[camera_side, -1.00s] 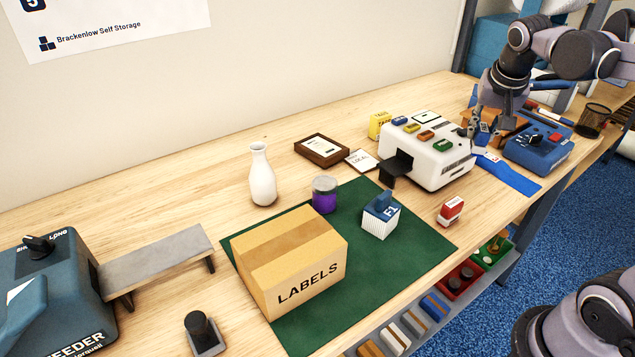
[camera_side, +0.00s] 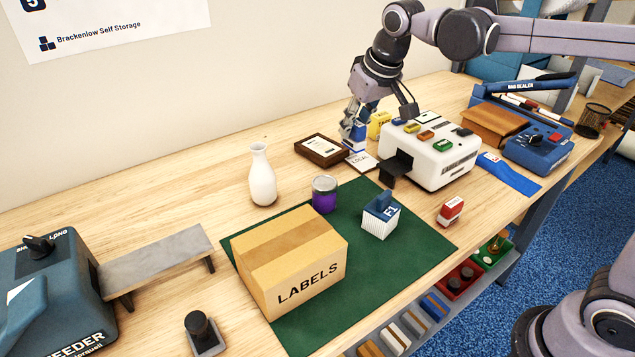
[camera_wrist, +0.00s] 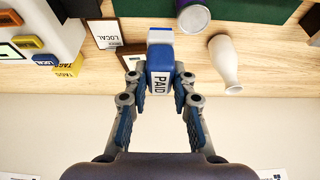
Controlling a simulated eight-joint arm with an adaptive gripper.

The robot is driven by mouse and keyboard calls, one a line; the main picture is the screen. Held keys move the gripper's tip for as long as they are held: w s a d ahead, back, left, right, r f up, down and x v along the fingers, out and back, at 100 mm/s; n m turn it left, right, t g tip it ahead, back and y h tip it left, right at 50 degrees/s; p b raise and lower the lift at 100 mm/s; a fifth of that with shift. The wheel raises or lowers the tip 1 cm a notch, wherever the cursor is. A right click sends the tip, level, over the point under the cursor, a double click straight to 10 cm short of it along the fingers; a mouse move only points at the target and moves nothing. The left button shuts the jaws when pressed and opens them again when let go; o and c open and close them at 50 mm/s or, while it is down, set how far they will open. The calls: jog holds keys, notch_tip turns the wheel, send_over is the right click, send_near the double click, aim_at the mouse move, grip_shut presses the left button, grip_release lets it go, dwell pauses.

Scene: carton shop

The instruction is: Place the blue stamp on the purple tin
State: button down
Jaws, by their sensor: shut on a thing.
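My gripper (camera_side: 354,122) is shut on the blue stamp (camera_side: 360,134), which it holds in the air over the back of the bench near the white machine. In the wrist view the blue stamp (camera_wrist: 160,80) shows a white "PAID" label and sits between my fingertips (camera_wrist: 154,82). The purple tin (camera_side: 325,195) has a grey lid and stands upright on the green mat, left of and nearer the camera than my gripper. Part of the purple tin (camera_wrist: 193,16) also shows at the top of the wrist view.
A white vase (camera_side: 262,176) stands left of the tin. A labels carton (camera_side: 285,255) and a blue-topped box (camera_side: 380,215) stand on the green mat (camera_side: 425,240). A wooden frame (camera_side: 322,150) and a "LOCAL" card (camera_side: 362,162) lie below my gripper. The white machine (camera_side: 440,165) is to the right.

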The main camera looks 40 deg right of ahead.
jog(key=a+f, duration=0.1)
jog(key=a, duration=0.1)
jog(key=w+a+f, duration=0.2)
jog(key=a, duration=0.1)
jog(key=shift+a+f, duration=0.3)
jog(key=shift+f, duration=2.05)
jog(key=c, duration=1.1)
grip_release()
jog(key=shift+f, duration=0.1)
jog(key=v, duration=1.1)
jog(key=s+d+f+t, duration=0.1)
jog(key=s+d+f, duration=0.2)
jog(key=s, duration=0.2)
jog(key=s+d+f, duration=0.3)
jog(key=s+d, duration=0.1)
jog(key=s, duration=0.2)
jog(key=s+d+f+t, duration=0.1)
jog(key=s+d+f, duration=0.3)
jog(key=s, duration=0.1)
jog(key=shift+s+f+t, duration=0.1)
jog(key=shift+s+t, duration=0.15)
jog(key=shift+t, duration=0.05)
